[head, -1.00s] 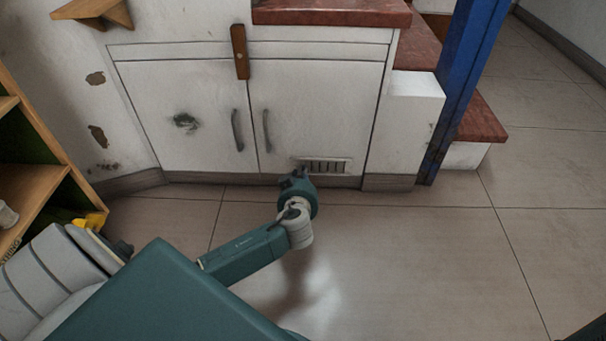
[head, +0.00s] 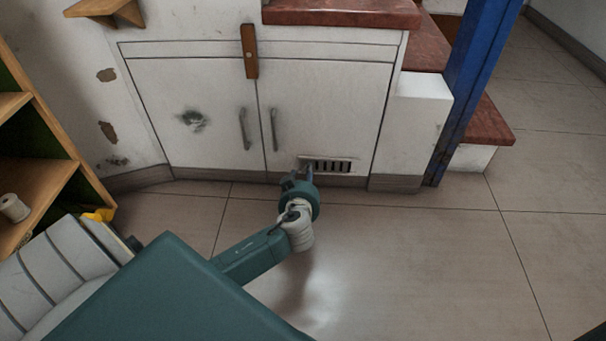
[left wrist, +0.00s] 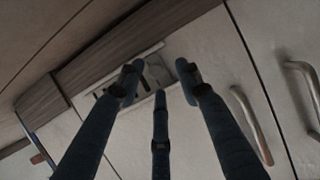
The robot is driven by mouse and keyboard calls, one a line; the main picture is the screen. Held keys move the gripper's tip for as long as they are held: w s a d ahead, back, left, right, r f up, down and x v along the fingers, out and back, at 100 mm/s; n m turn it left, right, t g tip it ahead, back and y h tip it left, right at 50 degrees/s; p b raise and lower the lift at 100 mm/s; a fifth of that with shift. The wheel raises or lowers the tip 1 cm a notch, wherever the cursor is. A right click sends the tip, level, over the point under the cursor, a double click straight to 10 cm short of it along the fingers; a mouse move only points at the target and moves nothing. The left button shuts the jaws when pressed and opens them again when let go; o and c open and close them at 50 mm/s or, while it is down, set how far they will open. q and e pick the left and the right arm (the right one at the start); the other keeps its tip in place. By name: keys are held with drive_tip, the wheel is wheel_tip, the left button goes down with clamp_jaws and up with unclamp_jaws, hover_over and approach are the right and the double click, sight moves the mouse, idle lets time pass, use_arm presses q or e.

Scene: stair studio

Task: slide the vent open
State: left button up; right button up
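The vent (head: 331,166) is a small white-framed grille low on the right cabinet door (head: 325,110). My left gripper (head: 299,175) is at the vent's left end, low in front of the door. In the left wrist view, the three dark fingers of my left gripper (left wrist: 159,76) are apart, with tips over the vent (left wrist: 150,72) and part of its plate showing between them. Whether the tips touch it I cannot tell; they hide some slots. My right gripper is not in view.
A blue post (head: 468,85) and red-topped steps (head: 485,122) stand on the right. A wooden shelf (head: 40,180) stands on the left. The tiled floor (head: 420,265) is clear.

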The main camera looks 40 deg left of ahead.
use_arm(q)
drive_tip(key=v, duration=0.6)
drive_tip(key=shift+s+a, duration=0.1)
idle(0.3)
